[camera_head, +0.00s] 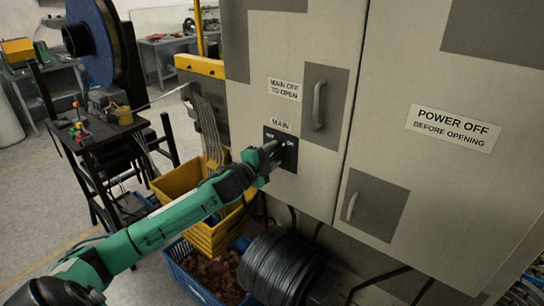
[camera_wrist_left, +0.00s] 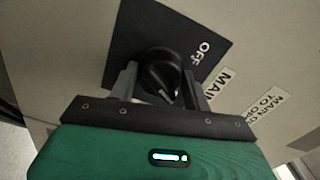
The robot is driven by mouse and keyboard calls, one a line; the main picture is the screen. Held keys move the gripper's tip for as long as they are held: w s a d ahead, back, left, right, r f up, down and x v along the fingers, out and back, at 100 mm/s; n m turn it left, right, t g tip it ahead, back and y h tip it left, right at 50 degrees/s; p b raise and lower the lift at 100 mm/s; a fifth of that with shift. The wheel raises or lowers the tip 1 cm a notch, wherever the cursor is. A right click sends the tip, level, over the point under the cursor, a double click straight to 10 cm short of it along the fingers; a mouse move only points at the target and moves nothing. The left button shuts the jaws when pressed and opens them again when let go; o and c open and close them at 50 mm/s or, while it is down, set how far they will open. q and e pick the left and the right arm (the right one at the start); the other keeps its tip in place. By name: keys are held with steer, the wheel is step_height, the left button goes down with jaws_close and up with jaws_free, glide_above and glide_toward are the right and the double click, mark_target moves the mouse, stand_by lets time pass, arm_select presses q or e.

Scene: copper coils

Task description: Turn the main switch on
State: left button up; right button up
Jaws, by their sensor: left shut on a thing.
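The main switch is a black rotary knob (camera_wrist_left: 162,76) on a dark square plate (camera_head: 280,149), under a "MAIN" label on the grey cabinet. My left gripper (camera_head: 272,150) reaches the plate from the left and is shut on the knob. In the left wrist view the two fingers (camera_wrist_left: 160,84) stand on either side of the knob. The knob's exact angle is partly hidden by the gripper. My right gripper is not in view.
The cabinet (camera_head: 385,60) has door handles (camera_head: 319,104) right of the switch. Below are yellow bins (camera_head: 180,181), a blue crate (camera_head: 187,277) with copper-coloured pieces and a dark coil (camera_head: 280,268). A black stand with a blue reel (camera_head: 98,40) is left.

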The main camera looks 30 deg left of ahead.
arm_select(q)
steer(key=shift+m, duration=1.6)
steer(key=o, duration=1)
steer(key=shift+s+f, duration=0.1)
steer(key=shift+s, duration=0.25)
steer(key=shift+s+a+b, duration=0.15)
steer(key=shift+s+b, duration=0.7)
steer(key=shift+s, duration=1.3)
steer(key=shift+s+a+b, duration=0.2)
steer(key=shift+s+b, duration=0.7)
steer(key=shift+s, duration=1.3)
steer(key=shift+s+a+b, duration=0.15)
steer(key=shift+s+b, duration=0.7)
steer(key=shift+s, duration=1.3)
